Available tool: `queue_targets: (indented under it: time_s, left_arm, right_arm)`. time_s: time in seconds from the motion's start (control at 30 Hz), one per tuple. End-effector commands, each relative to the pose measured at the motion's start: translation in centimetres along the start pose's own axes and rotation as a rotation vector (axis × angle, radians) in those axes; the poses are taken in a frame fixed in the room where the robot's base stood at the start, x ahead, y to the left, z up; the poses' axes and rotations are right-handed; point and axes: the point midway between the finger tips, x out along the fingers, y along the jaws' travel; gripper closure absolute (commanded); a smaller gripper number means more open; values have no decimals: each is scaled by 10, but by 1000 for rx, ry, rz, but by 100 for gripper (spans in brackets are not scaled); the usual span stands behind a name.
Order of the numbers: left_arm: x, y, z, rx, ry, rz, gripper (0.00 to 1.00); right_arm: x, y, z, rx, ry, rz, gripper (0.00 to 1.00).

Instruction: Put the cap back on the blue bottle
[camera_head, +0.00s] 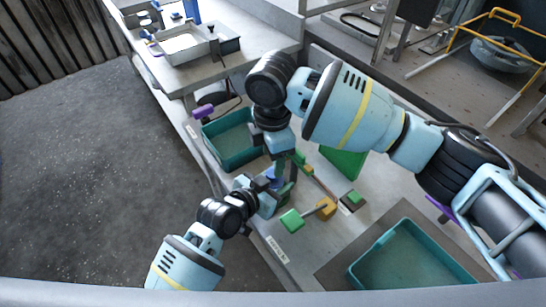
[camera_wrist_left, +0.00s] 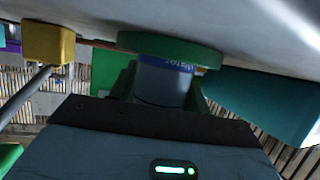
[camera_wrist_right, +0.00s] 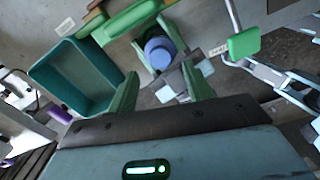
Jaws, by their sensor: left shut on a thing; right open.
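The blue bottle (camera_wrist_left: 165,82) stands on a round green base (camera_wrist_left: 172,48) and bears lettering near that base. My left gripper (camera_head: 268,190) is shut on the bottle's side; its green fingers flank it in the left wrist view. The right wrist view shows the bottle's round blue top (camera_wrist_right: 159,51) from above. I cannot tell whether that top is the cap or the bare bottle; no separate cap is clearly visible. My right gripper (camera_wrist_right: 161,88) is open and empty, above the bottle and apart from it. The head view shows the bottle (camera_head: 272,177) partly hidden by my arms.
Teal bins stand on the left (camera_head: 243,157) and right (camera_head: 410,265) of the bench. A rod joins a green block (camera_head: 291,220) and an orange block (camera_head: 326,208) near the bottle. A green panel (camera_head: 345,162) lies behind, and a purple item (camera_head: 203,112) sits by the left bin.

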Motion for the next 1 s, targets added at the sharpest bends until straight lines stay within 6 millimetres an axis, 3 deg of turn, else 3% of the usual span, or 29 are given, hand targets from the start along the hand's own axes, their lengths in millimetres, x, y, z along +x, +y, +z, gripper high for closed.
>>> queue_targets:
  time_s: [0.27, 0.7, 1.0]
  left_arm:
    - [0, 0, 0, 0, -1, 0, 100]
    - [0, 0, 0, 0, -1, 0, 100]
    - [0, 0, 0, 0, -1, 0, 100]
  right_arm:
    - [-3, 0, 0, -58, 1, 1, 52]
    - [-27, 0, 0, -559, 7, 3, 52]
    - [-32, 0, 0, -657, 7, 3, 52]
